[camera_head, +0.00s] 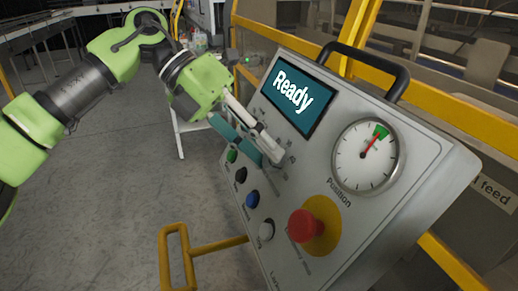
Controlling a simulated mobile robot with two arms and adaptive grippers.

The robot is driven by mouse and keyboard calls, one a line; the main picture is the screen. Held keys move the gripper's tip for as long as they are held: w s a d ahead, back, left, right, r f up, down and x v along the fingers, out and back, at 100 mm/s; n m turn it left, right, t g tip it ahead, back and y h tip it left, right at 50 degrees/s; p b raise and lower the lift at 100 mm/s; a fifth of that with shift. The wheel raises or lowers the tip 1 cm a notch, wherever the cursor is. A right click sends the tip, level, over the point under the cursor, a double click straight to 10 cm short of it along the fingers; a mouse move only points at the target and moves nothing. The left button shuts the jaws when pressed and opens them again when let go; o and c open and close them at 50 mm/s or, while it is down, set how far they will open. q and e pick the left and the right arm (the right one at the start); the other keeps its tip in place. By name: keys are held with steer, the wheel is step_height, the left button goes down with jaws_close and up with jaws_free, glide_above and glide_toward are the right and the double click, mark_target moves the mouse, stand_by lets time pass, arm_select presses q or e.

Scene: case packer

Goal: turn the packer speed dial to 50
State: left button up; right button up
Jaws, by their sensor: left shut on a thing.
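The packer control panel (380,112) stands tilted in the middle and right of the view. My left gripper (268,152) reaches in from the left and is at the panel face, below the screen. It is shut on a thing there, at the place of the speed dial. The fingers hide the dial, so its pointer and setting cannot be read. The screen (299,92) reads "Ready". A round gauge (352,160) marked "Position" has a red needle pointing to a green zone at its upper right. My right gripper is not in view.
A red emergency stop button (304,226) on a yellow disc sits low on the panel. Green, black, blue and white buttons (252,199) line its left side. A black handle (370,62) tops the panel. A yellow rail (218,246) stands in front; grey floor lies left.

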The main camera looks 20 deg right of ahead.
arm_select(q)
steer(key=shift+s+f+m, duration=0.1)
steer(key=shift+f+m, duration=0.05)
steer(key=shift+m, duration=0.15)
stand_by(0.4)
steer(key=o, duration=1.1)
steer(key=v, duration=1.2)
steer(key=shift+r, duration=0.25)
steer(key=shift+s, duration=0.1)
